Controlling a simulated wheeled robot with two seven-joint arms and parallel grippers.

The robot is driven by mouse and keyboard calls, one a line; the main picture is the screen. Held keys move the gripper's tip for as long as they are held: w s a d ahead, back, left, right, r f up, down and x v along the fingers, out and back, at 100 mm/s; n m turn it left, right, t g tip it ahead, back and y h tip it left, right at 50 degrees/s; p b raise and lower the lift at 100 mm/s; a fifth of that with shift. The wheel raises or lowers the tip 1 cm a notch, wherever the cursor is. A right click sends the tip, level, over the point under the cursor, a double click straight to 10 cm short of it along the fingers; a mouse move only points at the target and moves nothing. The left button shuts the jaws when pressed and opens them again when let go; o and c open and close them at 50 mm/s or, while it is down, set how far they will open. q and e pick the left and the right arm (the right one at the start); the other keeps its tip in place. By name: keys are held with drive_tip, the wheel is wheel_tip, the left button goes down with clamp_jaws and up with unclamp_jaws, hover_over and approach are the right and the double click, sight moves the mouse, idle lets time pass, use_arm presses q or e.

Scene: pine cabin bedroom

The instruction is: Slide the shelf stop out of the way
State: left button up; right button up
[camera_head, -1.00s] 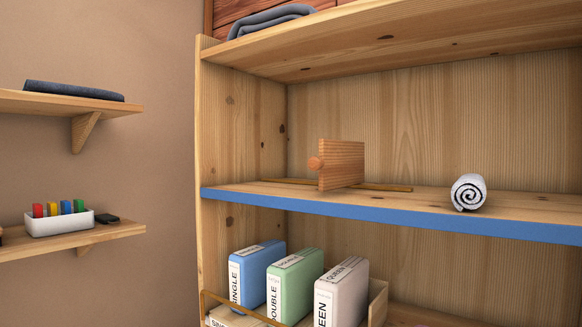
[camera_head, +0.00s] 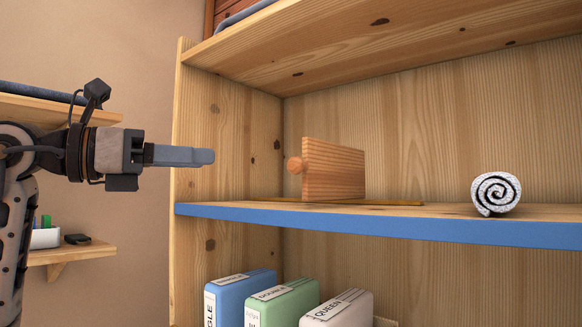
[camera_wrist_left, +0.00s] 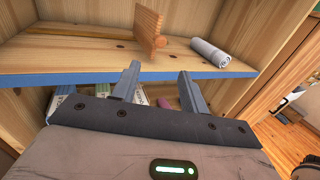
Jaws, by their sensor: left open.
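In the left wrist view the stop (camera_wrist_left: 150,30) is ahead of the fingers, left of centre. My left gripper (camera_head: 210,157) is outside the shelf, left of the stop and apart from it. In the left wrist view the gripper (camera_wrist_left: 157,82) has its two fingers spread with nothing between them. My right gripper is not in view.
A rolled striped towel (camera_head: 496,193) lies on the same shelf to the right of the stop. Labelled blue, green and pale packs (camera_head: 284,303) stand below. A side panel (camera_head: 208,150) bounds the shelf at left. Small wall shelves (camera_head: 75,252) are at far left.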

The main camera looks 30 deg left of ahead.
sight(291, 164)
use_arm(q)
drive_tip(key=p+x, duration=0.4)
drive_tip(key=x, duration=1.1)
drive_tip(key=shift+d, duration=0.1)
drive_tip(key=shift+p, duration=0.3)
clamp_jaws()
